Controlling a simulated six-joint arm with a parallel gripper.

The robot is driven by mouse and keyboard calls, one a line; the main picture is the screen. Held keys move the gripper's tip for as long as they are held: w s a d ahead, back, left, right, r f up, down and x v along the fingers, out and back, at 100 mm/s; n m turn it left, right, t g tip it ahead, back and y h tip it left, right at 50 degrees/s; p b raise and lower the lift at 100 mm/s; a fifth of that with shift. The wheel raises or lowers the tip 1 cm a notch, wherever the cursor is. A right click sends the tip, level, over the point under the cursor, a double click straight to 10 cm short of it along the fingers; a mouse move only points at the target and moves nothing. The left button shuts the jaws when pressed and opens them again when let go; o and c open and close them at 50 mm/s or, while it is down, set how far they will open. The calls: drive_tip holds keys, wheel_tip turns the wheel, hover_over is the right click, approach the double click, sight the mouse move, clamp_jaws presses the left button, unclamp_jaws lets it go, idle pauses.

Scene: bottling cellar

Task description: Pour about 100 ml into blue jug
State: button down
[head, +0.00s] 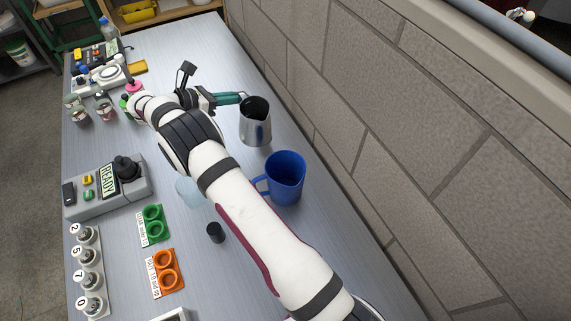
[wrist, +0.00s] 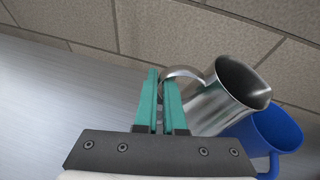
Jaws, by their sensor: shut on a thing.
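A steel pitcher (head: 256,128) stands roughly upright near the wall in the head view, its mouth dark inside. My gripper (head: 238,98) reaches its handle from the left. In the wrist view my gripper (wrist: 160,85) is shut on the handle of the steel pitcher (wrist: 222,98). The blue jug (head: 286,180) stands upright on the table nearer than the pitcher, its handle to the left. In the wrist view the blue jug (wrist: 275,130) shows partly behind the pitcher at lower right. I cannot see any liquid level in either.
A grey device reading READY (head: 108,180) stands at left. A pale clear cup (head: 188,190) is partly hidden by my arm. A black cylinder (head: 215,232), green rings (head: 153,224) and orange rings (head: 166,270) lie nearby. The stone wall (head: 390,110) bounds the right side.

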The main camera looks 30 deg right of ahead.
sight(243, 102)
drive_tip(key=shift+s+d+r+m+t, duration=0.1)
drive_tip(key=shift+s+r+m+t, duration=0.2)
drive_tip(key=shift+s+m+t, duration=0.45)
drive_tip(key=shift+s+d+r+m+t, duration=0.1)
drive_tip(key=shift+s+r+m+t, duration=0.2)
drive_tip(key=shift+s+m, duration=0.45)
drive_tip(key=s+r+m+t, duration=0.2)
drive_tip(key=s+r+m, duration=0.1)
drive_tip(key=s+r, duration=0.2)
drive_tip(key=shift+d+m, duration=0.3)
drive_tip(key=shift+m, duration=0.1)
drive_tip(key=shift+s+m+t+h, duration=0.3)
drive_tip(key=shift+s+m+t, duration=0.05)
drive_tip(key=shift+s+m, duration=0.05)
drive_tip(key=shift+s+r, duration=0.1)
drive_tip(key=shift+r, duration=0.05)
drive_tip(key=shift+s+d+r+m, duration=0.1)
drive_tip(key=shift+s+r+m, duration=0.1)
drive_tip(key=shift+m, duration=0.2)
drive_tip(key=shift+s+r+m+t, duration=0.35)
drive_tip(key=shift+s+m+t, duration=0.05)
drive_tip(key=shift+s+d+r+m+h, duration=0.1)
drive_tip(key=shift+s+r+m+h, duration=0.15)
drive_tip(key=shift+s, duration=0.35)
drive_tip(key=shift+s+d+r+m+h, duration=0.15)
drive_tip(key=shift+s+m, duration=0.2)
drive_tip(key=shift+s, duration=0.25)
idle(0.4)
